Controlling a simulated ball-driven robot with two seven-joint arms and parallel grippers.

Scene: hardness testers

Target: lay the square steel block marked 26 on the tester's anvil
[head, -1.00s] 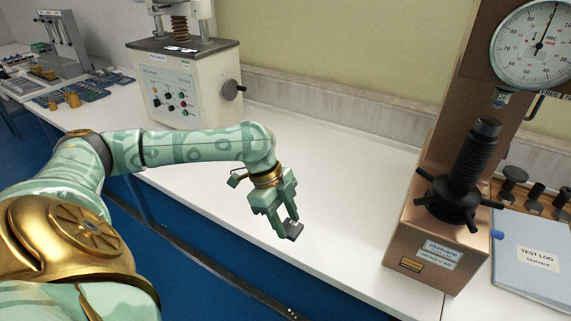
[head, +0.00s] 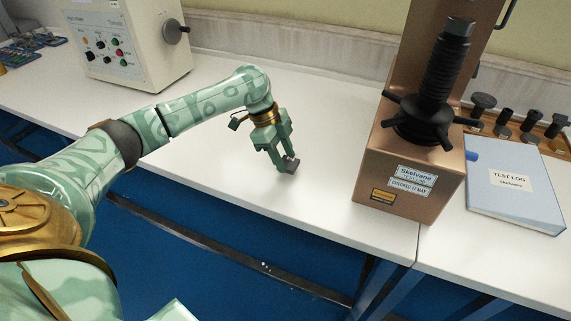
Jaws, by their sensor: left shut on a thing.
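My left gripper (head: 281,160) is over the white bench, left of the tester, with its fingers pointing down. It is shut on a small dark grey steel block (head: 290,165), held at the fingertips. I cannot read the block's mark in this view. The bronze-coloured tester (head: 408,176) stands on the bench to the right, with labels on its front. Its black threaded screw and spoked handwheel (head: 424,122) rise from the base, and the small top of the screw (head: 458,27) is the anvil end. The dial is out of view. My right gripper is not in view.
A blue test log binder (head: 513,200) lies right of the tester. A wooden rack (head: 530,132) with several dark anvils stands behind it. A cream machine with knobs (head: 125,45) stands at the back left. The bench between gripper and tester is clear.

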